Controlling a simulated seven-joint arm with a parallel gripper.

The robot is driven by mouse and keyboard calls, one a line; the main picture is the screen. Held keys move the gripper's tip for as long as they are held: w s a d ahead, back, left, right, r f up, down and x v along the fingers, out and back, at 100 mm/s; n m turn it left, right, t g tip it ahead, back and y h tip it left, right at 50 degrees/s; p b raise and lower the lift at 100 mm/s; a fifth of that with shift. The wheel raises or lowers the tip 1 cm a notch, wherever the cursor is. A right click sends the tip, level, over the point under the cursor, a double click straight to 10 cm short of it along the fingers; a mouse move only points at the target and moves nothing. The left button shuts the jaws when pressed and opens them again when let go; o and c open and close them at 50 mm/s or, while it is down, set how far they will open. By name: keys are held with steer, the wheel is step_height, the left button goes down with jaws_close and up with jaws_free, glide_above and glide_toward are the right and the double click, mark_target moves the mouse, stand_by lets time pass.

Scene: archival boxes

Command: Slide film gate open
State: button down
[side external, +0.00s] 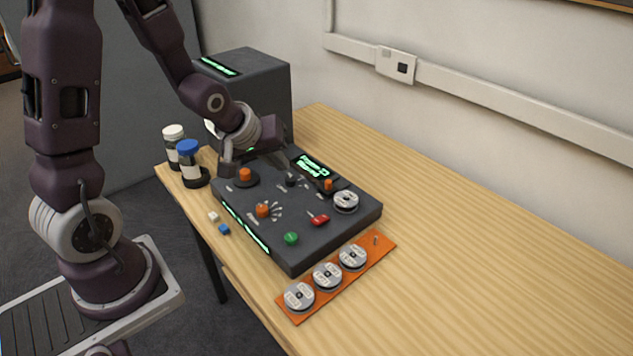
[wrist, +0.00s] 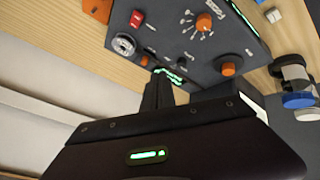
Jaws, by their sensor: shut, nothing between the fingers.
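The dark control box (side external: 292,262) sits on the table; no label picks out the film gate. Its top has a small orange slider handle (side external: 328,185) beside the green-lit display (side external: 312,166), and a small black knob (side external: 290,181). In the wrist view, the orange handle (wrist: 145,60) and black knob (wrist: 182,61) show just beyond my fingers. My gripper (side external: 287,168) is shut and empty, low over the back of the panel near the display. In the wrist view, the shut fingers (wrist: 160,84) partly cover the display. I cannot tell whether they touch anything.
The panel also has orange knobs (side external: 263,210), a red switch (side external: 319,219), a green button (side external: 291,238) and a metal reel (side external: 346,201). An orange board (side external: 375,253) with reels lies in front. Bottles (side external: 189,165) and a dark box (side external: 255,85) stand behind. The right tabletop is clear.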

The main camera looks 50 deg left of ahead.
steer(key=f, duration=0.1)
steer(key=f+n, duration=0.1)
steer(key=w+a+f, duration=0.1)
steer(key=shift+a+f+n, duration=0.1)
steer(key=shift+f+n, duration=0.1)
steer(key=shift+n, duration=0.1)
glide_toward(323, 187)
steer(key=f, duration=0.1)
steer(key=a+f, duration=0.1)
steer(key=f, duration=0.1)
steer(key=a+f, duration=0.1)
steer(key=f, duration=0.1)
steer(key=shift+s+a, duration=0.25)
steer(key=shift+s, duration=0.15)
steer(key=shift+w+d+r, duration=0.1)
steer(key=shift+w+d, duration=0.2)
steer(key=shift+w, duration=0.3)
steer(key=shift+w+d+r, duration=0.1)
steer(key=shift+w+d, duration=0.2)
steer(key=shift+w, duration=0.35)
steer(key=shift+w+d, duration=0.3)
steer(key=shift+w, duration=0.25)
